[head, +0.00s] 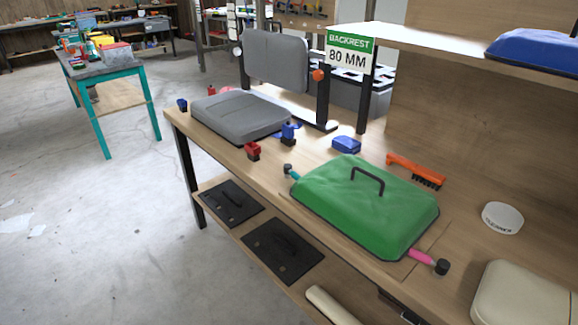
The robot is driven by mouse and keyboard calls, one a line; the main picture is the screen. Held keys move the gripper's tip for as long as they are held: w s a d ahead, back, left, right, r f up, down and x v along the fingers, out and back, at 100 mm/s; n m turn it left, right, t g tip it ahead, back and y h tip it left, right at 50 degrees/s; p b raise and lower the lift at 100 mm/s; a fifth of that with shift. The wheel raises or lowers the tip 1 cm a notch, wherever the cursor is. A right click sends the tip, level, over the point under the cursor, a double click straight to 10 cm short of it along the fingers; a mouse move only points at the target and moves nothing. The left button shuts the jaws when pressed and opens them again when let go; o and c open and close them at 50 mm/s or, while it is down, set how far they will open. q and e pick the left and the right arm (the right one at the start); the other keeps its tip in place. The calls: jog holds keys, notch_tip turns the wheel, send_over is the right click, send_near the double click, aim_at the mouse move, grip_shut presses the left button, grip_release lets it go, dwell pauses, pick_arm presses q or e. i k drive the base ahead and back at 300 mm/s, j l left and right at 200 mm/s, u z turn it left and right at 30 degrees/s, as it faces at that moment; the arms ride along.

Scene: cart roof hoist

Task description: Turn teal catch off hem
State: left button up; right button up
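A green cover with a dark hem (345,215) and a black handle (368,178) on top lies on the wooden bench. The teal catch (294,175), with a dark knob on its outer end, sits at the cover's left corner. Its inner end meets the hem there; at this size I cannot tell whether it lies over the hem. A pink catch (422,256) with a dark knob is at the cover's near right corner. Neither of my grippers is in view.
A grey seat (240,115) and backrest stand at the bench's far end. Red and blue blocks (289,134) lie between seat and cover. An orange brush (415,170), a white round container (502,218) and a beige case (525,298) lie to the right. The floor at left is open.

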aim_at(294, 174)
jog(key=i+j+z, duration=0.1)
jog(key=j, duration=0.25)
jog(key=i+j+z, duration=0.1)
jog(key=j, duration=0.25)
jog(key=i+j, duration=0.25)
jog(key=j, duration=0.15)
jog(key=i+j+z, duration=0.15)
jog(key=j, duration=0.2)
jog(key=i+j+z, duration=0.1)
jog(key=j, duration=0.3)
jog(key=i+j+z, duration=0.1)
jog(key=j, duration=0.3)
